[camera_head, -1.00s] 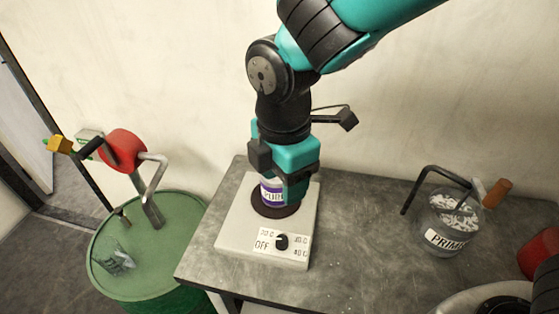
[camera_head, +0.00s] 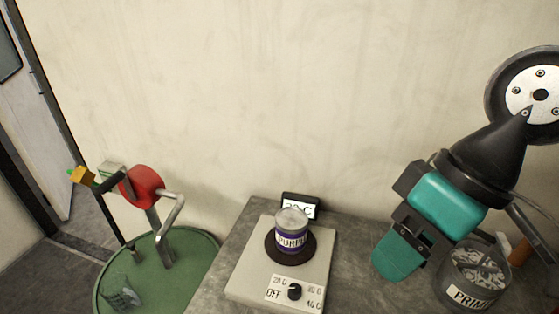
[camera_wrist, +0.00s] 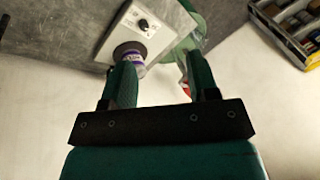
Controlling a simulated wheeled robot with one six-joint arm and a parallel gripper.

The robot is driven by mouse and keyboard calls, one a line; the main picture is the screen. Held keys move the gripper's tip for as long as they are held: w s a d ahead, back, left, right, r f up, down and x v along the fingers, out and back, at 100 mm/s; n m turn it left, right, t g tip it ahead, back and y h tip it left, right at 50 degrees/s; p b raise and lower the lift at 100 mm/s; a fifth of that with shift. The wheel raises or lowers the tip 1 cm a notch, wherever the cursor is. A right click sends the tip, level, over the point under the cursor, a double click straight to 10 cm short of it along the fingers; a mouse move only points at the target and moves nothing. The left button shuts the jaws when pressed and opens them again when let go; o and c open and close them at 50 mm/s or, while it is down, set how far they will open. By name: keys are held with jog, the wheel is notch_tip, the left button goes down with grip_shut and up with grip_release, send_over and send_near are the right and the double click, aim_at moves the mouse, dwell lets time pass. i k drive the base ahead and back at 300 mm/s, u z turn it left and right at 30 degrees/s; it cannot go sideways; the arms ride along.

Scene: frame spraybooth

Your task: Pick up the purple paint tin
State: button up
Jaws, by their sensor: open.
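The purple paint tin (camera_head: 291,238) has a purple and white label and a pale top. It stands upright on the dark round plate of a white heater (camera_head: 250,275) with a knob marked OFF. My gripper (camera_head: 397,262) hangs to the right of the heater in the head view, apart from the tin and tilted. In the wrist view its two teal fingers (camera_wrist: 160,58) are spread with nothing held between them. The tin (camera_wrist: 130,52) shows there beyond the left finger, which partly hides it.
A clear primer jar (camera_head: 474,278) stands on the grey bench right of my gripper, close to it. A small display (camera_head: 301,205) is behind the tin. A green drum (camera_head: 190,262) with a red-reeled device (camera_head: 141,187) stands left. A tray of containers (camera_wrist: 292,25) shows in the wrist view.

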aim_at(291, 222)
jog(key=k, duration=0.5)
jog(key=u, duration=1.3)
jog(key=i, duration=0.85)
jog(key=z, duration=1.35)
